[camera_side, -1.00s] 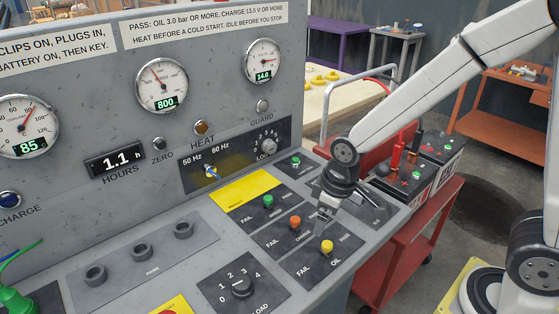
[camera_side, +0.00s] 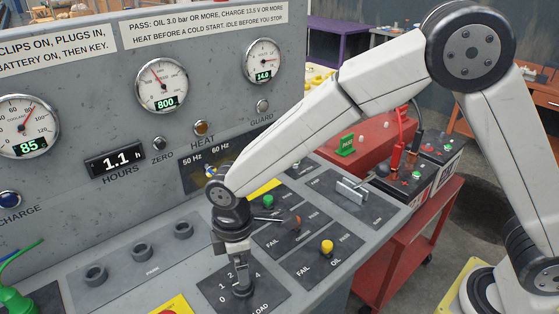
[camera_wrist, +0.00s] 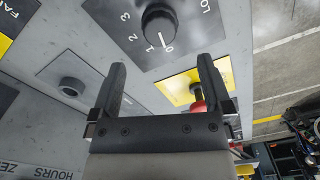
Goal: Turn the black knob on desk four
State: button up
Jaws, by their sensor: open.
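The black knob (camera_side: 243,291) sits on the dark LOAD panel (camera_side: 268,295) of the sloping desk, marked 0 to 4. In the side view it is partly hidden under my gripper (camera_side: 239,264), which points down over it. In the wrist view the knob (camera_wrist: 159,22) is clear, with its white pointer line between the 1 and the 0. There my gripper (camera_wrist: 161,68) has its two black fingers wide apart and empty. The knob shows beyond the fingertips, roughly centred between them. I cannot see any contact. No desk number is readable.
A yellow knob (camera_side: 327,247) and an orange one (camera_side: 297,220) stand on small panels to the right. A yellow plate with a red button (camera_wrist: 197,107) is close by. The gauge wall (camera_side: 110,110) rises behind.

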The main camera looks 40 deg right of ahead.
jog(key=shift+f, duration=3.8)
jog(key=c, duration=1.2)
jog(key=shift+m, duration=0.4)
jog(key=m, duration=0.3)
jog(key=shift+m, duration=2)
